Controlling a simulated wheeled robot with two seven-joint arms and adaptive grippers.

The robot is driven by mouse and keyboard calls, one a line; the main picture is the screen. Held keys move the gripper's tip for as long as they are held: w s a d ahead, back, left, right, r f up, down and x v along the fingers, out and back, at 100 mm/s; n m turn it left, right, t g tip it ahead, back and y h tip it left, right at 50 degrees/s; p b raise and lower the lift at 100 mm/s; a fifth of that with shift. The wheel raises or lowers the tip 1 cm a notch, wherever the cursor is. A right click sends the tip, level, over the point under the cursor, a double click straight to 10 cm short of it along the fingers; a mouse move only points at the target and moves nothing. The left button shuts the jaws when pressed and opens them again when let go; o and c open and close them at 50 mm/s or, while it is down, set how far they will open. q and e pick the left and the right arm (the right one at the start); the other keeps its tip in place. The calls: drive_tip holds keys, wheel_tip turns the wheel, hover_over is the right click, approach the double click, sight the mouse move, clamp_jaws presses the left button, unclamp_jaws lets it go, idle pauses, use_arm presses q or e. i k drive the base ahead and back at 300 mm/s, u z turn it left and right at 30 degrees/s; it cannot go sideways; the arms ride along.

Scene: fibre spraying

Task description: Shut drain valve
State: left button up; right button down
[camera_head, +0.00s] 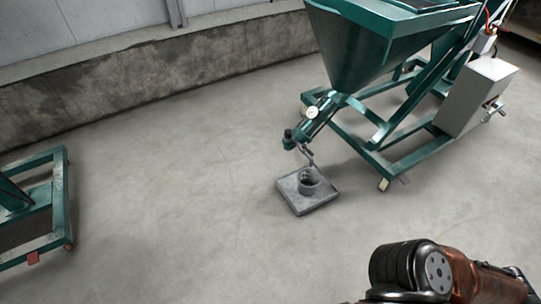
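A green outlet pipe (318,124) slopes down from the bottom of the green hopper (350,50) and carries a round white gauge (312,112). At its lower end is what looks like the drain valve (291,141), with a dark knob on top. A thin grey lever or spout (306,155) hangs beside it. I cannot tell from its position whether the valve is open or shut. Neither gripper is in view. Part of one of my arms, a black and copper-coloured joint, shows at the bottom right, well apart from the valve.
A grey square tray (292,193) with a small grey cup (309,182) stands on the floor below the pipe end. The green machine frame (385,165) and a grey box (478,95) stand right. Another green frame (68,215) is at left. Floor between is clear; a wall runs behind.

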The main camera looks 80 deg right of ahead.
sight(303, 147)
drive_tip(key=z, duration=0.2)
drive_tip(key=i, duration=0.65)
drive_tip(key=z, duration=0.95)
drive_tip(key=i, duration=0.4)
drive_tip(key=z, duration=0.55)
